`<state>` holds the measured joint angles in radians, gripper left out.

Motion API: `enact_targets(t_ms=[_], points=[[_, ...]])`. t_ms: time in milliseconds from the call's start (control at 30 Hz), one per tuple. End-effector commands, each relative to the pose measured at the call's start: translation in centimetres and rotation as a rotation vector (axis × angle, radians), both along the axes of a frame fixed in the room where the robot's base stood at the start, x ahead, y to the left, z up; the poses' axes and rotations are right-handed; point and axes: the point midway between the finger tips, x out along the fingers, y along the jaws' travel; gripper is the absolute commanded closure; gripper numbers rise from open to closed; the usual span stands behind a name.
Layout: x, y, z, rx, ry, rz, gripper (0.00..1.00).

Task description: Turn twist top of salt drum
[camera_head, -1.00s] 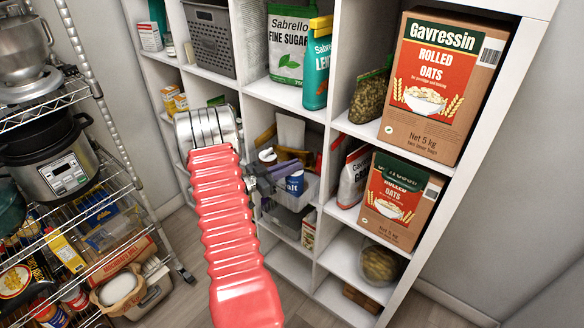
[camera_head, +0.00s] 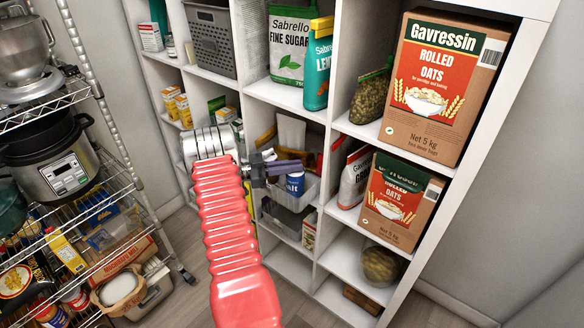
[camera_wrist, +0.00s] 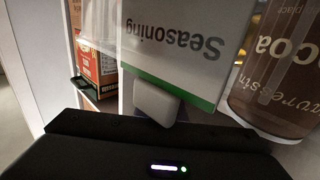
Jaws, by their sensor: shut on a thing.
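The salt drum (camera_head: 295,184), white and blue with part of its label showing, stands in a middle cubby of the white shelf in the head view. My gripper (camera_head: 286,168) reaches in from the left, its purple fingers lying across the drum's upper end. The fingers hide the twist top in the head view. The gripper is shut, seemingly on that top; the contact itself is hidden. In the wrist view a pale, rounded block (camera_wrist: 156,103) shows just beyond the dark gripper body; I cannot tell what it is.
In the wrist view a white and green Seasoning pack (camera_wrist: 185,45) and a brown cocoa container (camera_wrist: 285,70) appear close by, upside down. In the head view the large oats box (camera_head: 440,85) and small oats box (camera_head: 400,200) are to the right. A wire rack (camera_head: 115,185) stands at left.

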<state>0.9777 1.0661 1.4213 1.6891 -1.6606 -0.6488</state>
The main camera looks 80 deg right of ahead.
Motion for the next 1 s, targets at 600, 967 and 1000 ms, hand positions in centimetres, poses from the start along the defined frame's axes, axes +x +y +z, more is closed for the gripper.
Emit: enact_targets(t_ms=[600,967,1000], points=[[0.0,0.0,0.0,0.000,0.000,0.001,0.71],[1.3,0.6,0.0,0.000,0.001,0.003,0.71],[1.7,0.8,0.0,0.000,0.000,0.003,0.71]])
